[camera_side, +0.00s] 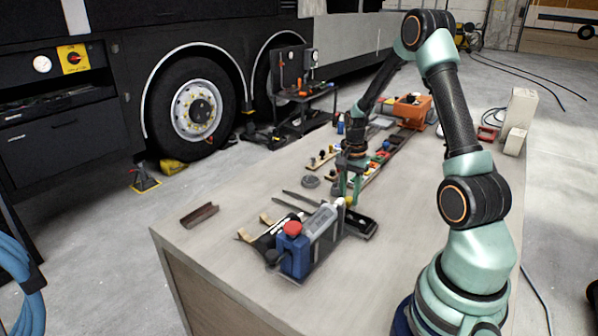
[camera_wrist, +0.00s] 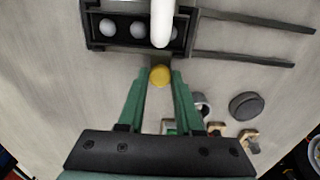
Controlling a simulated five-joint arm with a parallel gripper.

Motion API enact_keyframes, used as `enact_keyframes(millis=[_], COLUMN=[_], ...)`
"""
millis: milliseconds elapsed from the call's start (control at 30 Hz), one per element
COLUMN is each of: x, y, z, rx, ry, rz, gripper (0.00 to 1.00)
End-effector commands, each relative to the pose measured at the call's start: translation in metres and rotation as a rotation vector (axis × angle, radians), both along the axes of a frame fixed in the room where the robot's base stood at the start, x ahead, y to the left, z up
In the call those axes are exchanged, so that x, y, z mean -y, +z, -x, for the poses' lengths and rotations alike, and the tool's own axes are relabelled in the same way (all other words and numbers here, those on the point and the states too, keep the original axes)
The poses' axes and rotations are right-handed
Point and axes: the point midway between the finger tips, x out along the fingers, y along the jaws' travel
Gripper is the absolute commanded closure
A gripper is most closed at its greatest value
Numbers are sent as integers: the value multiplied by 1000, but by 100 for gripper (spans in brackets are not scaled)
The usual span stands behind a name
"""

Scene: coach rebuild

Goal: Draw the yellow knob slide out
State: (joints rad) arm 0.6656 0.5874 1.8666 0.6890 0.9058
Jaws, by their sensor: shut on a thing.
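The yellow knob (camera_wrist: 160,76) sits between the tips of my gripper's green fingers (camera_wrist: 160,84) in the wrist view. My gripper is shut on it. Just beyond it is a black housing (camera_wrist: 91,40) with grey balls in a row of openings, and a white rounded bar (camera_wrist: 162,20) lies across it. In the side view, my gripper (camera_side: 348,198) points down at the black housing (camera_side: 364,228), beside the blue box with a red top. The slide's shaft behind the knob cannot be made out.
The blue box with a red cap (camera_side: 293,250) stands near the table's front edge. Dark rods (camera_wrist: 255,27) extend right of the housing. A dark round disc (camera_wrist: 246,106) and small parts lie nearby. An orange case (camera_side: 408,110) is farther back.

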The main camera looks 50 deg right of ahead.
Motion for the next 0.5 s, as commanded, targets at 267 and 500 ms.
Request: enact_keyframes(millis=[267, 500], x=[0, 0], y=[0, 0], z=[-52, -99], rx=[4, 3], ry=[5, 4], rz=[3, 2], gripper=[100, 100])
